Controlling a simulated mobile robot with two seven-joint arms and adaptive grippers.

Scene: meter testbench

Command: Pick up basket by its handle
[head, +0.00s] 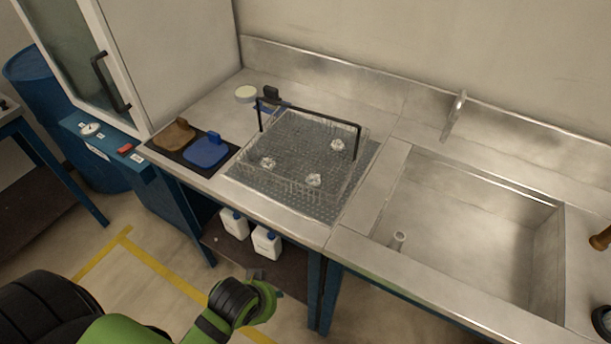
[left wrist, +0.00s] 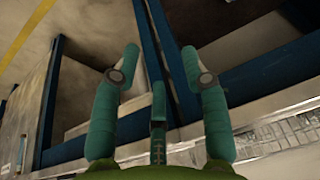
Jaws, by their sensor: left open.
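The wire basket (head: 300,160) sits on a grey mat on the steel counter, with several small crumpled clear pieces in it. Its black handle (head: 308,112) stands upright as an arch over it. My left gripper (head: 268,283) is low in front of the counter, apart from the basket. My right gripper is not in view.
A steel sink (head: 470,225) with a faucet (head: 455,115) lies right of the basket. A brown block (head: 173,135) and a blue block (head: 207,150) lie left of it. White jugs (head: 267,242) stand on the shelf below. A cabinet (head: 190,50) stands at the back left.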

